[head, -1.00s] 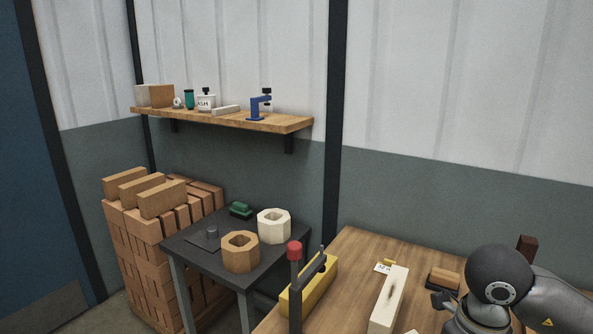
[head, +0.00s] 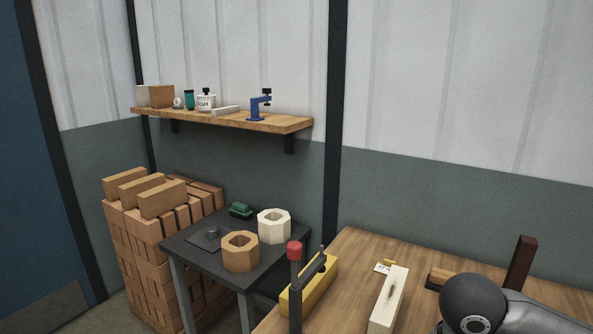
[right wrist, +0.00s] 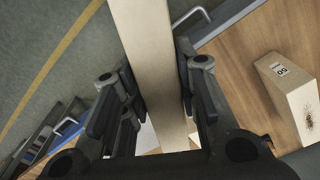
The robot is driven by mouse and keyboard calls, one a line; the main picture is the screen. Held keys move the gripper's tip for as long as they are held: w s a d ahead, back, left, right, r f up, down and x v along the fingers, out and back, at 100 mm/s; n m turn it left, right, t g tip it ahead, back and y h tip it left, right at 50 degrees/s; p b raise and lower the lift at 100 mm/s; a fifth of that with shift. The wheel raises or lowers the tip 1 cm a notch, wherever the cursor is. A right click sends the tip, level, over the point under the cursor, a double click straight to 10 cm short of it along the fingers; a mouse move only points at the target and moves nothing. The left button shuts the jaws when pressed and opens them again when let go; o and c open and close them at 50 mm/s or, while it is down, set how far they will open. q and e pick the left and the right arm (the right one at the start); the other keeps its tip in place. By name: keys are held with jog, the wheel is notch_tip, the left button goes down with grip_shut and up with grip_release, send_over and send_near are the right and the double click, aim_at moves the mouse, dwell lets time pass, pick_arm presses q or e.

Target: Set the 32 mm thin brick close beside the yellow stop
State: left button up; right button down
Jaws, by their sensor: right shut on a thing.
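My right gripper (right wrist: 160,95) is shut on a long, thin, pale brick (right wrist: 148,35), which runs up between its fingers in the right wrist view. No size mark shows on this brick, and the head view does not show it. In the head view a long yellow bar (head: 326,271) lies at the bench's left side, behind a dark clamp-like frame. A small yellow piece (head: 389,261) sits by a white label card (head: 382,268); I cannot tell which yellow thing is the stop. My left gripper is not in view.
A pale block (head: 390,297) with a dark mark lies on the wooden bench (head: 350,250); a block marked 50 (right wrist: 288,90) shows in the wrist view. A red-topped post (head: 294,250) stands at left, a dark brown post (head: 521,262) at right.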

jog(key=n, duration=0.4)
jog(key=a+f+n, duration=0.1)
jog(key=n, duration=0.1)
jog(key=shift+s+n, duration=0.3)
jog(key=shift+n, duration=0.1)
jog(key=n, duration=0.5)
jog(key=shift+s+a+f, duration=0.25)
jog(key=shift+a+f, duration=0.1)
jog(key=shift+a, duration=0.05)
